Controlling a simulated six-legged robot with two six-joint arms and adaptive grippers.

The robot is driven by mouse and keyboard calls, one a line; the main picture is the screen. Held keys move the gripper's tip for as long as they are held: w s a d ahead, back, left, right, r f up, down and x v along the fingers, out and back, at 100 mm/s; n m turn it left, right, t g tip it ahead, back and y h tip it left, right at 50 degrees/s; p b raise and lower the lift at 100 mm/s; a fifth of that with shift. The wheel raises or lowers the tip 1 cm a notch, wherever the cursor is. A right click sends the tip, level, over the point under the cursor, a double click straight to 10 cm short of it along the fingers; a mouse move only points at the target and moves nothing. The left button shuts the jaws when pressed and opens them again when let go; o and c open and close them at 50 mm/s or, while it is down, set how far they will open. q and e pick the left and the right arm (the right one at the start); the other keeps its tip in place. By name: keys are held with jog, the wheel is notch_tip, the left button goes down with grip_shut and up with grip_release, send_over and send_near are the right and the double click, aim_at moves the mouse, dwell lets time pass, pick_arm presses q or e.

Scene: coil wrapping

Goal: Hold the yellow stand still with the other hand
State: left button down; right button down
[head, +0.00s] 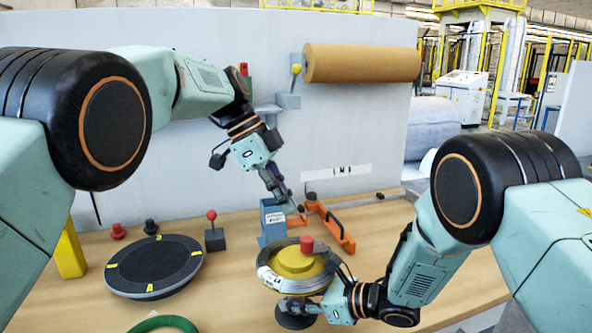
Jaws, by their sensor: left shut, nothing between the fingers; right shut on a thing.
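The yellow stand (297,261) is on the table right of centre, with a red knob (307,243) on top. A silver-grey coil (270,280) lies around it, and a dark round foot (292,322) shows below its near side. My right gripper (300,304) is low at the near edge of the stand, shut on it; the exact contact is partly hidden by the fingers.
A black turntable (153,265) lies to the left, with a lever on a dark block (214,236) beside it. A green ring (163,324) is at the near edge. A brown paper roll (362,63) hangs on the grey panel.

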jog(key=c, duration=0.9)
grip_release()
